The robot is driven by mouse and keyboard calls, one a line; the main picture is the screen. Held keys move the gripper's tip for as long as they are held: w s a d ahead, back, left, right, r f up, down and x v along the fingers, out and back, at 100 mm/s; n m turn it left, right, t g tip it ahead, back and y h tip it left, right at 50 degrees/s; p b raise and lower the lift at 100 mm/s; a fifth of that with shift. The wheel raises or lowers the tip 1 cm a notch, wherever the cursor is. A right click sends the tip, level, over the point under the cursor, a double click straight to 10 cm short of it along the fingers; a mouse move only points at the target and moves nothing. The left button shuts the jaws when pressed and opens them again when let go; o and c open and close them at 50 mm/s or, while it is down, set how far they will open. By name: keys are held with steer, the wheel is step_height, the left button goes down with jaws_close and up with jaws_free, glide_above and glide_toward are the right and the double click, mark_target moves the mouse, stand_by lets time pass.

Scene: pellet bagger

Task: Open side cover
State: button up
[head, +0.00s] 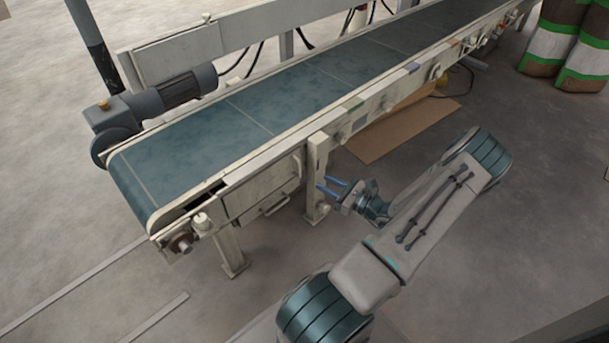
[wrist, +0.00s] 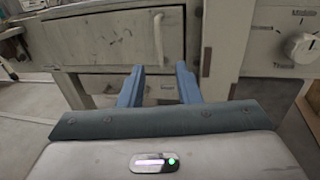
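The side cover (head: 262,189) is a cream panel on the near side of the conveyor frame, at its lower left end. It looks shut. My gripper (head: 325,185) is to the right of the cover, by the frame's leg, apart from the handle. In the wrist view the two blue fingers (wrist: 160,72) are spread with nothing between them.
The conveyor (head: 230,125) with its blue-green belt runs to the upper right. A frame leg (head: 316,175) stands between my gripper and the cover. A white knob (wrist: 302,46) is on the panel at right.

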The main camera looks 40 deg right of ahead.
steer(key=b+x, duration=0.2)
steer(key=x, duration=0.7)
jaws_close()
